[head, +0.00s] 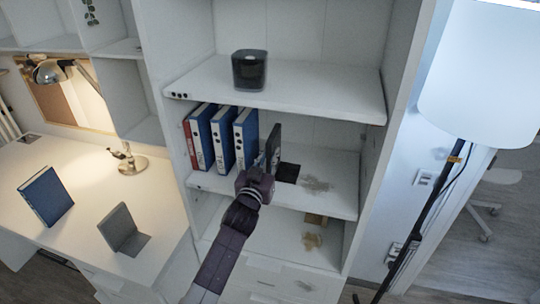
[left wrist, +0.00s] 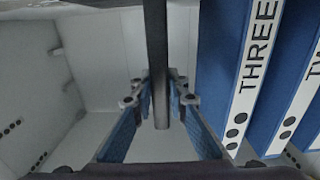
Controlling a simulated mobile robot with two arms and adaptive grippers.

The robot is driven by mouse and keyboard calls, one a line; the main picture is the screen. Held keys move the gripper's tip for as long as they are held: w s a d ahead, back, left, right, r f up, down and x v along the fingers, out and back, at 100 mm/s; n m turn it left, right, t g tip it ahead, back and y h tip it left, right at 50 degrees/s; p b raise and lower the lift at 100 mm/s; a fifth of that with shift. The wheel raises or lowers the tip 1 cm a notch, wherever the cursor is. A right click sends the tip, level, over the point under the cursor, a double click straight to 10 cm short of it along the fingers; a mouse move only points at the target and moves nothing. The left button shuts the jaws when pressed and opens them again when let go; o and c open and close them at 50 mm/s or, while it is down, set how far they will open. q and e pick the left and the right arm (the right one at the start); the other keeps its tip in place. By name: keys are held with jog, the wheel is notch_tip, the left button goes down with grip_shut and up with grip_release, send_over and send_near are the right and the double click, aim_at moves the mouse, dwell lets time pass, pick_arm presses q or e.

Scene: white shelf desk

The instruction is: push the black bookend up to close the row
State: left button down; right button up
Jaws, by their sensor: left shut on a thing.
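The black bookend (head: 274,146) stands upright on the middle shelf, its flat dark base (head: 289,172) reaching out to the right. To its left stands the row: a red binder (head: 189,146) and three blue binders (head: 245,140). A narrow gap shows between the bookend and the nearest blue binder. My left gripper (head: 258,183) is at the front edge of the bookend, shut on it. In the left wrist view the bookend's upright plate (left wrist: 157,50) runs between the two fingers, apart from the blue binder marked THREE (left wrist: 255,60). My right gripper is not in view.
A black cup-like device (head: 249,70) stands on the shelf above (head: 320,92). The middle shelf is free of objects right of the bookend's base. On the desk at left are a blue book (head: 46,196), a grey bookend (head: 120,228) and a lamp (head: 50,72).

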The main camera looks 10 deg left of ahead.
pick_arm(q)
jog(key=shift+r, duration=0.1)
jog(key=c, duration=1.8)
grip_release()
jog(key=shift+f, duration=0.2)
jog(key=s, duration=1.2)
jog(key=shift+a+r, duration=0.15)
jog(key=shift+a, duration=0.25)
